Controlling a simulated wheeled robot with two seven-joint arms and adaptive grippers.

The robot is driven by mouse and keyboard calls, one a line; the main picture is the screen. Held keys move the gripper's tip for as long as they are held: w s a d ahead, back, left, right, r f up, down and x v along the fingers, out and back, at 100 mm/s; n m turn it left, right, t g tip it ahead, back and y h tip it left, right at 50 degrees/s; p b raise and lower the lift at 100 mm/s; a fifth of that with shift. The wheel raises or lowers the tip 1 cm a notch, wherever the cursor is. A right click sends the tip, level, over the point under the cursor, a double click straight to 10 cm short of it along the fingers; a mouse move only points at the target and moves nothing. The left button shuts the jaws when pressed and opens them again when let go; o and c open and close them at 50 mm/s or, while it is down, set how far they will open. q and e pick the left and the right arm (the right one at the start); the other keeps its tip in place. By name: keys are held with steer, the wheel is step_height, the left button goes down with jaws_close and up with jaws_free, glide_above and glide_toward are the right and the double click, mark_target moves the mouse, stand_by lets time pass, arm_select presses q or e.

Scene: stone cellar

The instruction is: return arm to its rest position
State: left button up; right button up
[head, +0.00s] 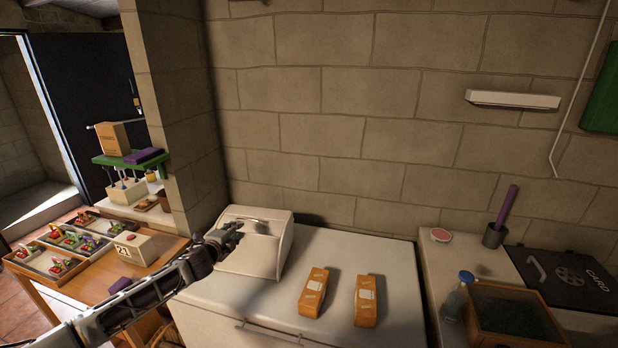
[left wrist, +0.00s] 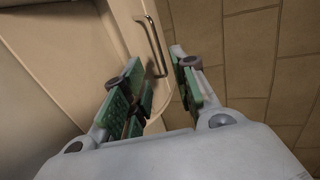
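My left arm comes in from the lower left in the head view. Its gripper (head: 230,238) is at the left side of a cream bread bin (head: 262,262) that stands on the white chest top. In the left wrist view the same gripper (left wrist: 158,85) has its green-padded fingers spread with nothing between them. The bin's dark bar handle (left wrist: 154,45) shows just beyond the fingertips; I cannot tell whether they touch it. The bin's front looks closed. My right gripper is not in view.
Two orange packets (head: 314,292) (head: 366,301) lie on the white chest top (head: 395,265). A wooden table (head: 160,256) with trays of small colourful items is at the left. A counter (head: 460,257) with a bottle (head: 457,299) and a dark cup (head: 493,236) is at the right.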

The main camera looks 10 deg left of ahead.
arm_select(q)
steer(key=s+d+f+n+g, duration=0.2)
steer(key=s+d+f+n, duration=0.25)
steer(key=s+d, duration=0.35)
steer(key=s+d+f+n+g, duration=0.3)
steer(key=s+d+f, duration=0.3)
steer(key=s+d, duration=0.25)
steer(key=s+d+n+g, duration=0.1)
steer(key=s+n+g, duration=0.65)
steer(key=s, duration=1.65)
step_height(320, 180, down, 36)
steer(key=s+b, duration=0.2)
steer(key=s, duration=0.1)
steer(key=s+a+f+b, duration=0.1)
steer(key=s+a+f, duration=0.1)
steer(key=s+f, duration=0.9)
steer(key=s+a+f+g+b, duration=0.1)
steer(key=s+f, duration=1)
steer(key=shift+a+n, duration=0.3)
steer(key=shift+a, duration=0.05)
